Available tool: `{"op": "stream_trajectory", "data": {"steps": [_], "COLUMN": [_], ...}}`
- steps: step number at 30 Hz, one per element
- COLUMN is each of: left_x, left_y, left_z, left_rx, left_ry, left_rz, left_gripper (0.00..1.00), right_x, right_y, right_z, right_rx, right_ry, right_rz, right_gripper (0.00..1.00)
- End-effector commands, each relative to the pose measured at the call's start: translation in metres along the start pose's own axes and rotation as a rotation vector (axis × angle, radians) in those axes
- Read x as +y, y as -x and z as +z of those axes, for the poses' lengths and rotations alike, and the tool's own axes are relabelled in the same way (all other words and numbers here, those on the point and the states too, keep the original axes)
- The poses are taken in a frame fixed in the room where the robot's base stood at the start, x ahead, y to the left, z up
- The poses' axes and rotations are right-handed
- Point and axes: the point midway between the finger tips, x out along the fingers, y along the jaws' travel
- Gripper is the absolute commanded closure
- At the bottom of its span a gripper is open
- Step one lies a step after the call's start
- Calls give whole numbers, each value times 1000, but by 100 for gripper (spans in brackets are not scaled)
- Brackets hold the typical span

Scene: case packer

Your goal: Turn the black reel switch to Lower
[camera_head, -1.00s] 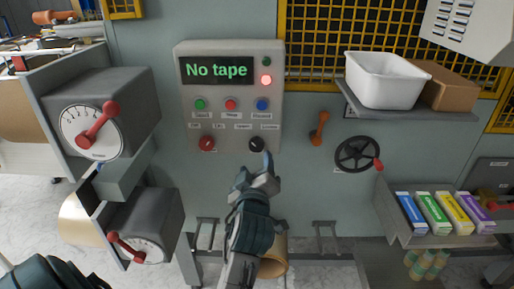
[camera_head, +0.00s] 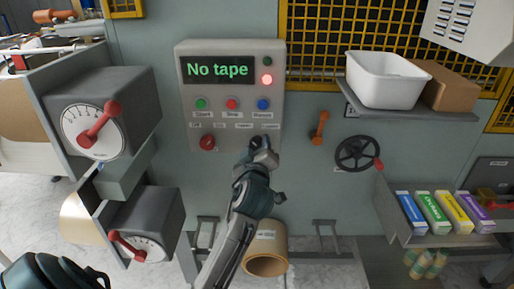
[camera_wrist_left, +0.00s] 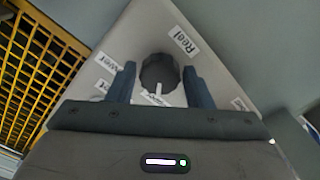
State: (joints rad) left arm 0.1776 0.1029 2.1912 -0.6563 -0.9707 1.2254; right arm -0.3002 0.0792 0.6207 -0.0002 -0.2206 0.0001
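The black reel switch (camera_wrist_left: 159,72) is a round dark knob with a white pointer mark, seen in the left wrist view. The mark points toward the bottom of that view, at the gripper. A "Reel" label (camera_wrist_left: 186,40) and a partly covered label ending in "ower" (camera_wrist_left: 107,62) are beside it. My left gripper (camera_wrist_left: 160,78) has one finger on each side of the knob, with thin gaps showing, so it looks open around it. In the head view my left gripper (camera_head: 262,152) is at the panel's lower right and mostly hides the switch. My right gripper is not in view.
The grey control panel (camera_head: 184,125) reads "No tape". A red knob (camera_head: 207,143) sits left of the black switch. An orange lever (camera_head: 319,127) and a black handwheel (camera_head: 357,154) are to the right. A brown roll (camera_head: 267,265) is below.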

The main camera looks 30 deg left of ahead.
Motion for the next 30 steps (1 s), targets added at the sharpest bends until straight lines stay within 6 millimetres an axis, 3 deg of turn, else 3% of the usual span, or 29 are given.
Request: {"op": "stream_trajectory", "data": {"steps": [1,4,5,17,30], "left_x": [0,0,0,0,1], "left_y": [0,0,0,0,0], "left_z": [0,0,0,0,-1], "left_rx": [0,0,0,0,0], "left_ry": [0,0,0,-78,-442], "left_rz": [0,0,0,0,-2], "left_gripper": [64,83,85,85,85], "right_x": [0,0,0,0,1], "right_y": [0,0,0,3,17], "right_z": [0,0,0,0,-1], "right_rx": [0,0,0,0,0], "right_ry": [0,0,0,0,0], "right_rz": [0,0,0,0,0], "right_gripper": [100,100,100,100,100]}}
